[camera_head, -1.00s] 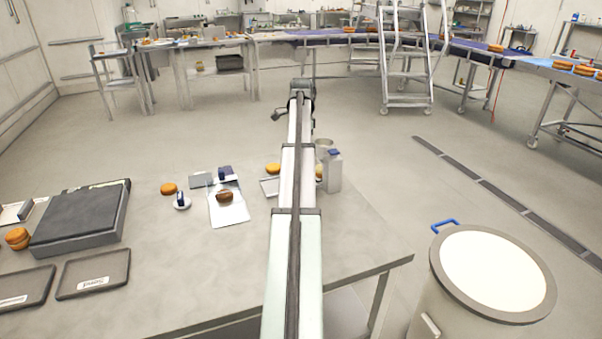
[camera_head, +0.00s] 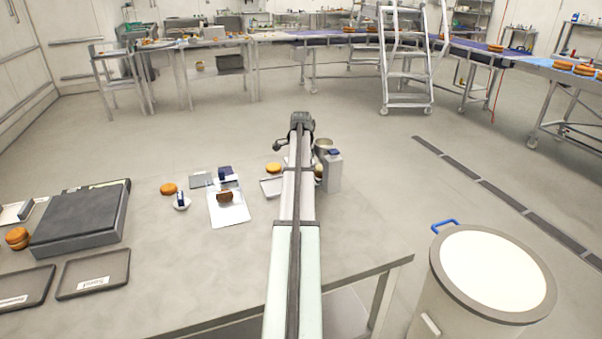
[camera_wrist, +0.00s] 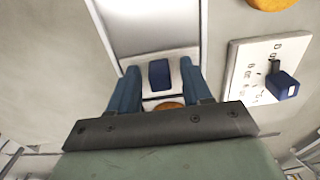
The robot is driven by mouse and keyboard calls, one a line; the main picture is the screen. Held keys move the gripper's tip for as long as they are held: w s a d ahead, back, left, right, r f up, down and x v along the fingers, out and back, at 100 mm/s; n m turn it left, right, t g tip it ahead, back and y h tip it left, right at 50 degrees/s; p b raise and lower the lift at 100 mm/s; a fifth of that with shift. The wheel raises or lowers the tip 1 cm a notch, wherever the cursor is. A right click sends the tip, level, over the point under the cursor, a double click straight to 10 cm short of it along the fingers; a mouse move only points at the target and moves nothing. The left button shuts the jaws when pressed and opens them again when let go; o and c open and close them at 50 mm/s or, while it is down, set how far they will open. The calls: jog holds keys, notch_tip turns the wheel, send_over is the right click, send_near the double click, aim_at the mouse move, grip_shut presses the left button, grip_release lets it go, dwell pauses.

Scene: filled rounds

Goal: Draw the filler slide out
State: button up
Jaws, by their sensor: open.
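In the wrist view my gripper (camera_wrist: 160,88) is open, with one blue finger on each side of a white block that has a dark blue grip (camera_wrist: 160,74), which I take for the filler slide. Whether the fingers touch it I cannot tell. A bright pale plate (camera_wrist: 152,28) with a grey rim lies beyond the block. Part of a brown round (camera_wrist: 169,104) shows just above my gripper's dark bar. In the head view a white tray (camera_head: 229,216) carries a brown round (camera_head: 225,197). My fingers cannot be made out there.
A white lettered plate (camera_wrist: 252,62) with a blue-handled piece (camera_wrist: 282,86) lies right of my gripper in the wrist view. In the head view a bottle (camera_head: 333,175) and a metal cup (camera_head: 323,144) stand right of my arm. The table front (camera_head: 190,270) is clear.

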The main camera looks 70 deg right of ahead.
jog(key=shift+c, duration=0.3)
grip_shut()
dwell(0.3)
